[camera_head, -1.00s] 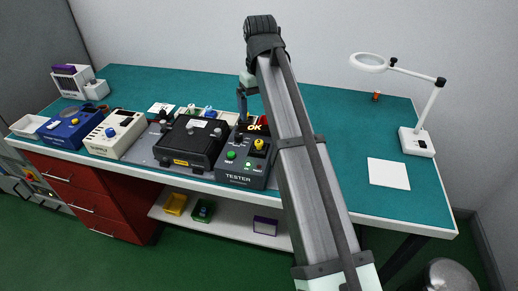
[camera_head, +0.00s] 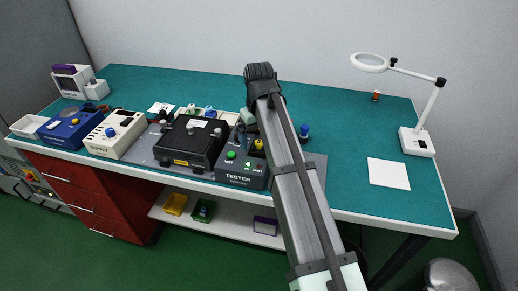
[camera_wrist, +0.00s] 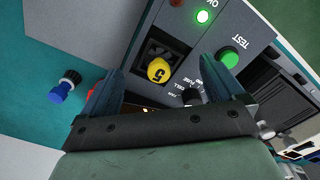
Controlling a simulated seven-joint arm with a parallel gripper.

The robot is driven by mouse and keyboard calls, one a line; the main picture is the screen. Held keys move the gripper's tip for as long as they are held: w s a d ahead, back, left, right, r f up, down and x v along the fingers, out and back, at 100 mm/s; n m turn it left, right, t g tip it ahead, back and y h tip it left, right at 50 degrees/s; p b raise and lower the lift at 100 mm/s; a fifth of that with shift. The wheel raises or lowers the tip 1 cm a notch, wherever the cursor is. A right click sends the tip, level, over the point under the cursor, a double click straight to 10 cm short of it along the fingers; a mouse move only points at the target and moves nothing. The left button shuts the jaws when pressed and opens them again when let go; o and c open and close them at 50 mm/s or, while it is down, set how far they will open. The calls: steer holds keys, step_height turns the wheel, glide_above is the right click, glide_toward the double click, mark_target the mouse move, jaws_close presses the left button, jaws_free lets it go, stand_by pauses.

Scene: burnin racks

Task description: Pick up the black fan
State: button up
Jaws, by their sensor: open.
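The black fan (camera_wrist: 171,47) appears as a dark square part with a yellow cap (camera_wrist: 159,70) marked 5, seated in a recess of the grey tester (camera_wrist: 200,22). In the head view the yellow cap (camera_head: 259,145) shows on top of the tester (camera_head: 240,172), and the fan's dark body is hard to make out. My gripper (camera_wrist: 166,64) is open. In the wrist view its fingers stand on either side of the yellow cap, with nothing held. In the head view my arm hides part of the tester.
A green TEST button (camera_wrist: 228,57) and a lit green lamp (camera_wrist: 202,16) are near the right finger. A blue-and-black knobbed part (camera_head: 304,131) stands right of my arm. A black case (camera_head: 190,145) adjoins the tester on the left.

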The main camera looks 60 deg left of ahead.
mark_target(259, 142)
step_height(259, 142, down, 2)
steer(key=shift+f, duration=0.2)
steer(key=c, duration=1.1)
steer(key=shift+r, duration=0.15)
step_height(259, 142, up, 10)
steer(key=shift+f, duration=0.1)
